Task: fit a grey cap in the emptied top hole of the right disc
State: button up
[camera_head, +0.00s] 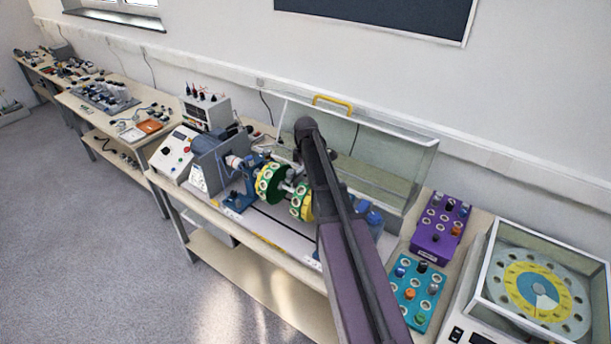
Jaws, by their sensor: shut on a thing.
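My arm reaches up from the bottom edge to a dark joint above the discs. My gripper does not show; the arm hides that area.
A clear cover with a yellow handle (332,101) stands open behind the machine. A glass-sided case (483,283) with a large disc stands at the right. Open floor lies in front.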

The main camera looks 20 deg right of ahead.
jog(key=shift+f+b, duration=0.45)
jog(key=shift+f, duration=0.05)
dwell(0.4)
jog(key=o, duration=0.7)
jog(key=shift+w+r, duration=0.1)
dwell(0.4)
